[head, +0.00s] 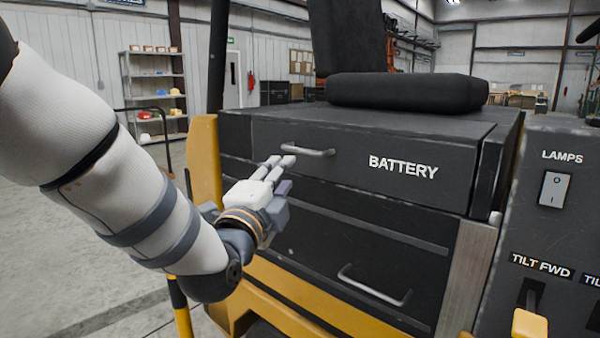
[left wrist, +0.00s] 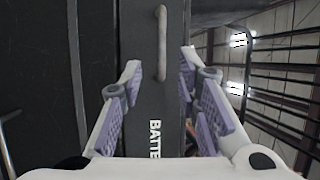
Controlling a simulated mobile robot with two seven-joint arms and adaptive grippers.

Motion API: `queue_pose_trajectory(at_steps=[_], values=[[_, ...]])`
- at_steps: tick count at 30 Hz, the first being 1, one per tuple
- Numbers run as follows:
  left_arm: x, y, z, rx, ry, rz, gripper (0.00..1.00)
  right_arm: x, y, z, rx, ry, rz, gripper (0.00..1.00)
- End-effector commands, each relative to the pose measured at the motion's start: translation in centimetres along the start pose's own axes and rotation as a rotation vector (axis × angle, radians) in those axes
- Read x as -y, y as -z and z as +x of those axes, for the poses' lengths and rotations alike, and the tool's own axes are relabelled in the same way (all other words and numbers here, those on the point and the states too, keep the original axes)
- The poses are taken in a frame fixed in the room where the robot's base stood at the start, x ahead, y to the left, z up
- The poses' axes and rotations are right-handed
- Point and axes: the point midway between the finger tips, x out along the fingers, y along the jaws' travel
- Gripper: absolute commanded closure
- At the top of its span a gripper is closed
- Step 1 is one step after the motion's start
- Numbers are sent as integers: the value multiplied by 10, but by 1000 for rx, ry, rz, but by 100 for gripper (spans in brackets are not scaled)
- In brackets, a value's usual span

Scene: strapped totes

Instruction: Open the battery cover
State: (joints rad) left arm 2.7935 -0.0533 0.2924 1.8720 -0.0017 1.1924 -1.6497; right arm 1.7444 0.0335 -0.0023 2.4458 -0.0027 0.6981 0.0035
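The battery cover (head: 360,172) is a dark panel with white BATTERY lettering below the seat, and it looks closed. Its grey bar handle (head: 308,151) is at the cover's upper left. My left gripper (head: 280,161) is just below the handle's left end in the head view. In the left wrist view the gripper (left wrist: 161,66) is open, its two purple-padded fingers apart. The handle (left wrist: 162,42) shows between and beyond the fingertips, with nothing gripped. Whether a finger touches the handle I cannot tell. My right gripper is not in view.
A lower dark panel has a second bar handle (head: 373,287). The black seat (head: 406,92) is above the cover. A control panel with a LAMPS switch (head: 554,190) and a yellow tilt lever (head: 529,324) stands at the right. A yellow frame post (head: 205,160) is at the left.

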Motion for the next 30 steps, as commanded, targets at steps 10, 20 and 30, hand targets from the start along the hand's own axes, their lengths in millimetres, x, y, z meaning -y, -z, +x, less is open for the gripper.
queue_pose_trajectory(at_steps=[10,20,30], values=[[0,-1,74,2,6,4,70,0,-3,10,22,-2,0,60],[2,0,118,-1,3,6,70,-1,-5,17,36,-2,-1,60],[3,1,120,-1,4,6,84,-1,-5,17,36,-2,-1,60]])
